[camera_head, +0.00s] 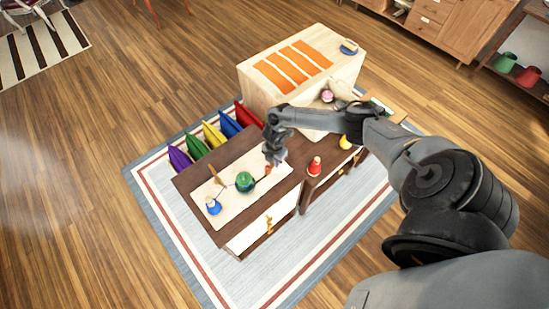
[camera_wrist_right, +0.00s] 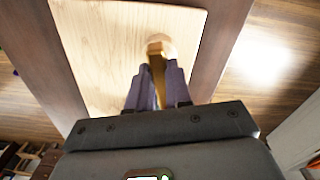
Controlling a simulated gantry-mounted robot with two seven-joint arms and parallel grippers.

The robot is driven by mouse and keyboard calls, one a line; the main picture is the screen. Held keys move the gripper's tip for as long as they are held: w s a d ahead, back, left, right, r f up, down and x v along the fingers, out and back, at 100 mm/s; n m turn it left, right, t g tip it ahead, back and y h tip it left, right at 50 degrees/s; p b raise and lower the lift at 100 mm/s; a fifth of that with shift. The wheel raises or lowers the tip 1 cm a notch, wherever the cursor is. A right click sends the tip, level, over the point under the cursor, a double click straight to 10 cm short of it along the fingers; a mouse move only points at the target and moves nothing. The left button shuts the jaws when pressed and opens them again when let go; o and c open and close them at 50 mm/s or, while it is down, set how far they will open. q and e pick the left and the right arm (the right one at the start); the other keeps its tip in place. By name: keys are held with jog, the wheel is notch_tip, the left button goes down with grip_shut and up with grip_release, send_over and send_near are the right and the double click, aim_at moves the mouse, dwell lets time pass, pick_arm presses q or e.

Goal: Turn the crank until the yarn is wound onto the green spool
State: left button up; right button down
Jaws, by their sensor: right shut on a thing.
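The green spool (camera_head: 245,182) stands on a pale wooden board (camera_head: 233,207) on the dark brown cabinet top. A blue spool or bobbin (camera_head: 213,206) is at the board's left end, with a thin line between it and the green spool. My right gripper (camera_head: 274,158) is over the board's right end, beside the green spool. In the right wrist view, my right gripper (camera_wrist_right: 157,85) is shut on the upright crank handle (camera_wrist_right: 156,62), a golden rod with a pale wooden base. The fingers hide part of the handle. My left gripper is out of view.
A red-orange object (camera_head: 314,166) and a yellow object (camera_head: 346,142) sit to the right of my gripper. A pale wooden block with orange strips (camera_head: 293,67) stands behind. My right arm crosses from the right.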

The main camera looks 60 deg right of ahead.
jog(key=m+p, duration=0.2)
jog(key=m, duration=0.1)
jog(key=shift+r+m, duration=0.2)
jog(key=shift+m, duration=0.1)
jog(key=m+p, duration=0.2)
jog(key=m, duration=0.1)
jog(key=shift+f+m+p, duration=0.1)
jog(key=shift+m+p, duration=0.45)
jog(key=shift+m, duration=0.85)
jog(key=shift+m, duration=0.3)
jog(key=c, duration=1)
grip_release()
jog(key=shift+c, duration=0.2)
